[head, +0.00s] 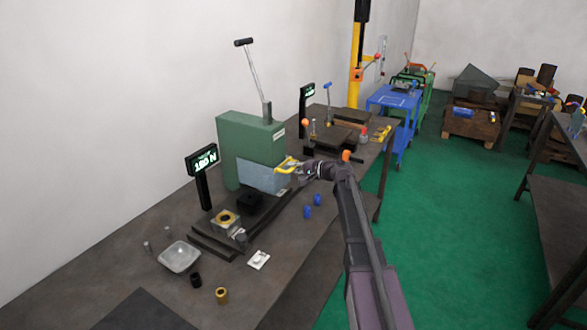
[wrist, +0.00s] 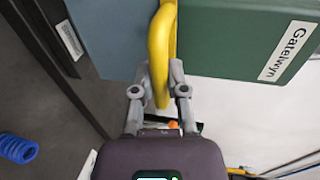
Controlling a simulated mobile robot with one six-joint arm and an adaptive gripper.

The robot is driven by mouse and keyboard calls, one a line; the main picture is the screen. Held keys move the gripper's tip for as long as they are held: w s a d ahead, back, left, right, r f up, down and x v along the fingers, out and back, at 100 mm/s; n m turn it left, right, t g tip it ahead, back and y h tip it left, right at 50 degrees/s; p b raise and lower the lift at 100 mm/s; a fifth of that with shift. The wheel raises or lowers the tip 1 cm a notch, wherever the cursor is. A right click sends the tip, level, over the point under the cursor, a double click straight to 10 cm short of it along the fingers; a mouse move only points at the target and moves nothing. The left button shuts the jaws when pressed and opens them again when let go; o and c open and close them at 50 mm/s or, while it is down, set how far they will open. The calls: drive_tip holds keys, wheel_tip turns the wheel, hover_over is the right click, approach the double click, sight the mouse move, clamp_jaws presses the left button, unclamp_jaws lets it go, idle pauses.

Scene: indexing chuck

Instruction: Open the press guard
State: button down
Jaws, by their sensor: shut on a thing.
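The green press (head: 252,140) stands on the workbench, with a lever rising from its top. Its press guard (head: 262,178) is a grey-blue panel across the lower front, with a yellow handle (head: 287,165) at its right side. My gripper (head: 298,170) is at that handle. In the wrist view the yellow handle (wrist: 160,50) runs between the fingers of my gripper (wrist: 160,85), which are shut on it. The guard panel (wrist: 110,40) is left of the handle there, and the green press body (wrist: 235,40) is to the right. The fingertips are partly hidden by the handle.
A display reading 180 N (head: 202,162) stands left of the press. A metal bowl (head: 179,257), a gold-ringed block (head: 225,222) and small cylinders lie in front. Green floor is open beyond the bench.

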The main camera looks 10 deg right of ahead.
drive_tip(key=shift+r+p, duration=3.75)
drive_tip(key=shift+r, duration=0.2)
drive_tip(key=c, duration=0.6)
unclamp_jaws()
drive_tip(key=shift+f, duration=0.1)
drive_tip(key=shift+c, duration=0.2)
drive_tip(key=shift+f, duration=0.1)
